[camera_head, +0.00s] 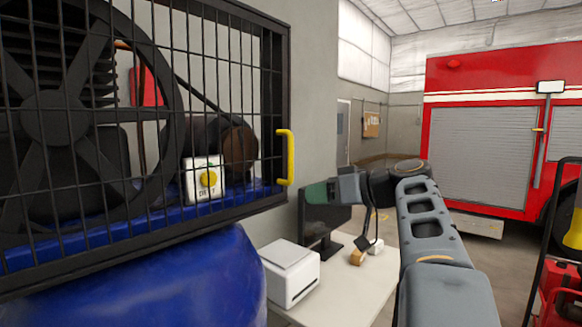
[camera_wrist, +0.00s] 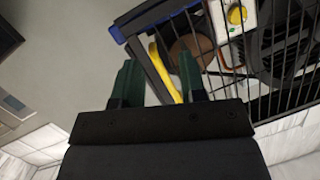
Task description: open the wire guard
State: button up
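The wire guard (camera_head: 225,110) is a black mesh door in a dark frame, and it appears closed over the pump's flywheel and motor. Its yellow handle (camera_head: 291,157) stands upright on the frame's right edge. My gripper (camera_head: 306,193), with green fingers, is just right of the handle's lower end and points left toward the guard. In the wrist view my gripper's two fingers (camera_wrist: 160,78) are spread, and the handle (camera_wrist: 163,73) shows in the gap between them. No grip on the handle shows; the exact distance to it is unclear.
A blue tank (camera_head: 170,280) lies below the guard. A white box (camera_head: 290,273) and a dark monitor (camera_head: 325,225) are on a pale table (camera_head: 335,290) beneath my gripper. A red fire truck (camera_head: 500,130) stands at the back right.

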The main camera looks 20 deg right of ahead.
jog(key=s+d+r+n+t+y, duration=0.2)
jog(key=d+r+n, duration=0.1)
jog(key=d+r, duration=0.25)
jog(key=r+p, duration=0.1)
jog(key=p, duration=0.3)
send_over(291, 181)
jog(key=shift+w+d, duration=0.15)
jog(key=shift+w, duration=0.25)
grip_shut()
